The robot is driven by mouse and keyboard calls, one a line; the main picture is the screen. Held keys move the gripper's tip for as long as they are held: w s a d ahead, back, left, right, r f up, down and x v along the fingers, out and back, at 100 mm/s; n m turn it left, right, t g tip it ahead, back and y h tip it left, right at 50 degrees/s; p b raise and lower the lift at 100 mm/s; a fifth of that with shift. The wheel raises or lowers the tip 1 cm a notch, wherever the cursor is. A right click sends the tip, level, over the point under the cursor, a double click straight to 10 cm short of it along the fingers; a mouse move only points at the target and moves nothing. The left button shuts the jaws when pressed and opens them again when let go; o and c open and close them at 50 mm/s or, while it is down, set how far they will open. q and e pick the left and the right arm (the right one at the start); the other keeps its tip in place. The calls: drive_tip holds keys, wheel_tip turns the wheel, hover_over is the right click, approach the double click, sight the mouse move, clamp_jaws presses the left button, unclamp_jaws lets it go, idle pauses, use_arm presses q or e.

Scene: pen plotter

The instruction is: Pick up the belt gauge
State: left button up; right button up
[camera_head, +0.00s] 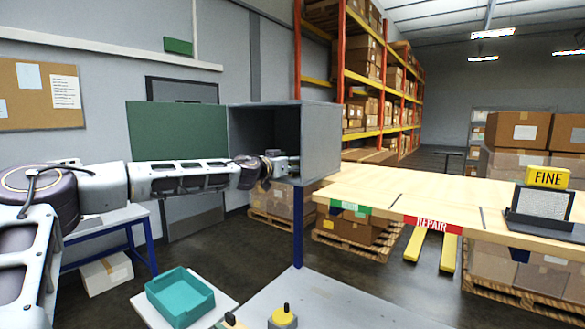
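My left arm reaches in from the left, and my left gripper (292,164) is in front of the lower opening of a grey cabinet (322,145). The gripper is small and seen from the side, so I cannot tell whether it is open or shut or holds anything. I cannot pick out the belt gauge with certainty. A grey and yellow piece with a black knob (284,317) stands at the bottom edge, partly cut off. A small wooden piece with a dark tip (231,320) is beside it, also cut off. My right gripper is out of view.
The cabinet's interior is dark, with a green panel (175,131) to its left. A wooden bench (400,190) with a REPAIR label (432,225) extends right, holding a black stand with a FINE sign (547,177). A teal tray (180,297) sits low on the left.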

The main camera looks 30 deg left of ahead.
use_arm(q)
drive_tip(key=shift+c, duration=0.4)
drive_tip(key=c, duration=1.1)
drive_tip(key=shift+r, duration=0.15)
drive_tip(key=shift+r, duration=4.9)
